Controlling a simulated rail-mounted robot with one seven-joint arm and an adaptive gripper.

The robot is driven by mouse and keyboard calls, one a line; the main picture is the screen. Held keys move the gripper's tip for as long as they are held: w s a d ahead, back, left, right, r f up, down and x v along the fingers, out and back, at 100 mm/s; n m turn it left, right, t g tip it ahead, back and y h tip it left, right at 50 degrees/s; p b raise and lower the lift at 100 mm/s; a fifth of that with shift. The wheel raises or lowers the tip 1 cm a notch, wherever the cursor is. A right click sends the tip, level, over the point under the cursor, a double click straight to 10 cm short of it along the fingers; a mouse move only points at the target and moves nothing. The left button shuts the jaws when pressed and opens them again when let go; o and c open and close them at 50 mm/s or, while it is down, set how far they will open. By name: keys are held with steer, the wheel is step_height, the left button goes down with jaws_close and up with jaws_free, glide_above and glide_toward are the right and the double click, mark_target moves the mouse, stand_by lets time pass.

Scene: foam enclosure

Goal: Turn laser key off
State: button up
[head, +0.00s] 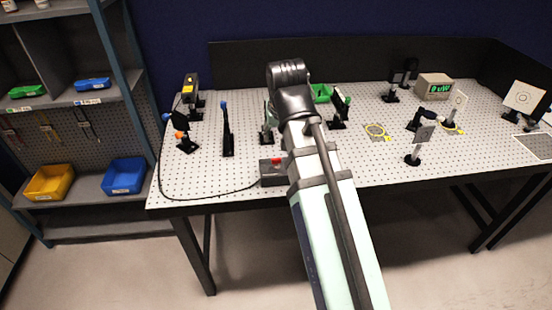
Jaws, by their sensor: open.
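A small dark control box (270,180) with a red button (276,161) on top sits at the front edge of the optical table (230,186). My arm covers its right side, and I cannot make out a key on it. A black cable (195,198) runs from the box to the left, toward a black and yellow laser unit (191,92) at the back left. My arm reaches up over the table just right of the box. My gripper does not show; the arm's dark upper joint is the farthest part I can see.
Several optic mounts stand around, including a tall black post (227,135) and a square plate on a stand (421,142). A power meter (434,86) with a green display stands at the back right. Shelves with bins (125,176) stand left. The front right tabletop is mostly clear.

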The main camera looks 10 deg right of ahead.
mark_target(276, 159)
steer(key=p+x, duration=0.2)
steer(key=x, duration=1.4)
steer(key=shift+d, duration=0.1)
jaws_close()
